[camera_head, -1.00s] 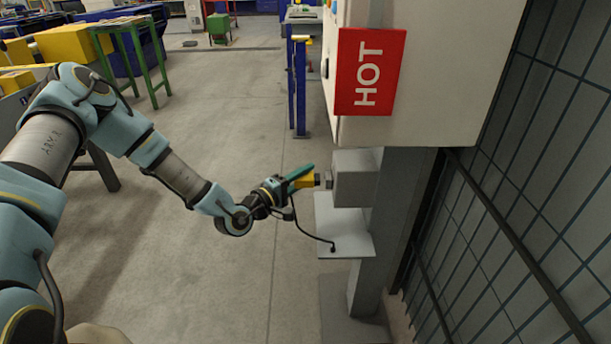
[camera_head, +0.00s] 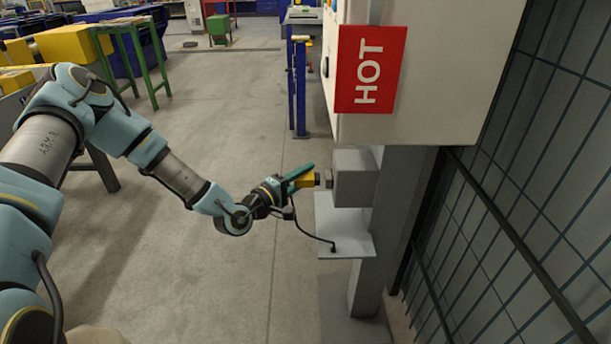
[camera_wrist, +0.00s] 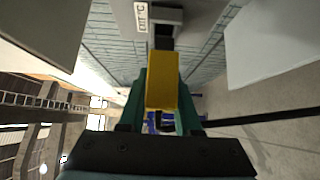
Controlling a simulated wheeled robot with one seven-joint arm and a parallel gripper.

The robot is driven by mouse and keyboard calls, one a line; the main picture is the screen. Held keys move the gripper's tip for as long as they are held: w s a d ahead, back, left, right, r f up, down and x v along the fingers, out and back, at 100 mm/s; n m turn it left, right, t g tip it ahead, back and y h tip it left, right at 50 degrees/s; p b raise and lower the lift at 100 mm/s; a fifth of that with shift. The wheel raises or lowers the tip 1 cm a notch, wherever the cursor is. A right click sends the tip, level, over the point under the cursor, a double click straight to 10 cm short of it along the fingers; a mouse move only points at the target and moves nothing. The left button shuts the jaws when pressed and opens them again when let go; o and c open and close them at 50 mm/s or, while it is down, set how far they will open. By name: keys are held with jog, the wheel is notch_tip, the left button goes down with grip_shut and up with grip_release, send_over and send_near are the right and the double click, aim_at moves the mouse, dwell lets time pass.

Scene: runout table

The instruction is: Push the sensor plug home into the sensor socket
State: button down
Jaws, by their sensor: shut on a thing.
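The yellow sensor plug (camera_head: 307,181) is held in my gripper (camera_head: 298,178), whose green fingers are shut on it. In the wrist view the plug (camera_wrist: 162,82) sits between the green fingers of my gripper (camera_wrist: 162,100) and points at a grey box. The sensor socket (camera_head: 328,179) is on the left face of that grey box (camera_head: 355,178), in line with the plug. A dark cable (camera_head: 312,235) hangs from the plug to a small shelf.
The pale shelf (camera_head: 345,243) juts out below the socket box. A cabinet with a red HOT sign (camera_head: 370,69) hangs above it. A dark mesh fence (camera_head: 510,190) stands at the right. The floor left of the shelf is clear.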

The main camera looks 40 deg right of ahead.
aim_at(301, 184)
jog(key=shift+s+d, duration=0.85)
jog(key=shift+d, duration=0.2)
dwell(0.4)
jog(key=c, duration=0.5)
grip_release()
jog(key=a, duration=0.7)
jog(key=s+a+b, duration=0.1)
jog(key=a, duration=0.2)
jog(key=shift+a, duration=0.35)
